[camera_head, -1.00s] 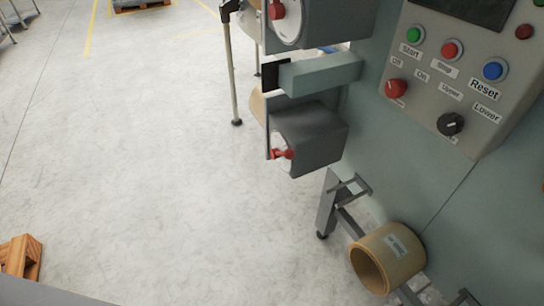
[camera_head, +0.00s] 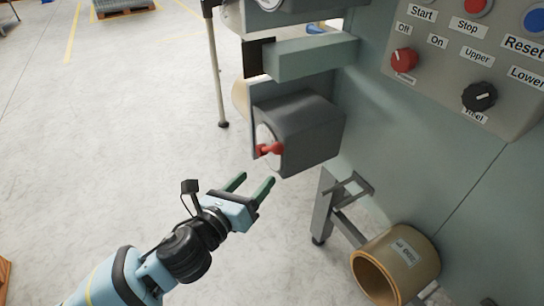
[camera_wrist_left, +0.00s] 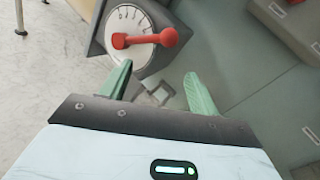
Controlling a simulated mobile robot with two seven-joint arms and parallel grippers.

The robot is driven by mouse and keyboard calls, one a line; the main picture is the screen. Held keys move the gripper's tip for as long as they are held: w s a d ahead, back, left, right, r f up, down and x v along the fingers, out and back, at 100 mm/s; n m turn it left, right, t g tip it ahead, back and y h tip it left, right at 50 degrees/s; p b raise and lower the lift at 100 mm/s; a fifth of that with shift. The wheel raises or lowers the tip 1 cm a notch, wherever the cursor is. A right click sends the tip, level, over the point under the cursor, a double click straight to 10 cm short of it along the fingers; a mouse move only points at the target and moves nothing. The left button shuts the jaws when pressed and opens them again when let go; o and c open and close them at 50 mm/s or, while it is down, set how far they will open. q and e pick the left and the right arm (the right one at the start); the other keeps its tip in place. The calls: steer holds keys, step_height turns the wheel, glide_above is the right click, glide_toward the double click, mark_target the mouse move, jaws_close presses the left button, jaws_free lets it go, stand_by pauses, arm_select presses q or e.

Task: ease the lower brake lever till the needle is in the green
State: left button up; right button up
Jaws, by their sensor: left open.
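The lower brake lever (camera_head: 269,149) is red and sits on a round dial face at the left end of a dark grey housing (camera_head: 310,128). In the left wrist view the lever (camera_wrist_left: 146,39) lies roughly across the white numbered dial (camera_wrist_left: 128,22), its round knob to the right. I cannot make out a needle or a green zone. My left gripper (camera_head: 252,184) is open and empty, a little below and left of the lever in the head view. In the left wrist view its green fingers (camera_wrist_left: 158,84) are apart, short of the lever. My right gripper is not in view.
A control panel (camera_head: 470,65) with buttons and knobs is at the upper right. A grey-green bar (camera_head: 315,58) juts out above the housing. A tan roll (camera_head: 395,264) lies on a metal rack below right.

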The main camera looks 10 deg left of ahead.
mark_target(270, 149)
arm_select(q)
steer(key=w+d+r+m, duration=0.1)
steer(key=w+d+m, duration=0.1)
steer(key=w, duration=0.6)
steer(key=shift+d+r, duration=0.4)
steer(key=shift+d, duration=0.3)
steer(key=shift+c, duration=0.3)
jaws_close()
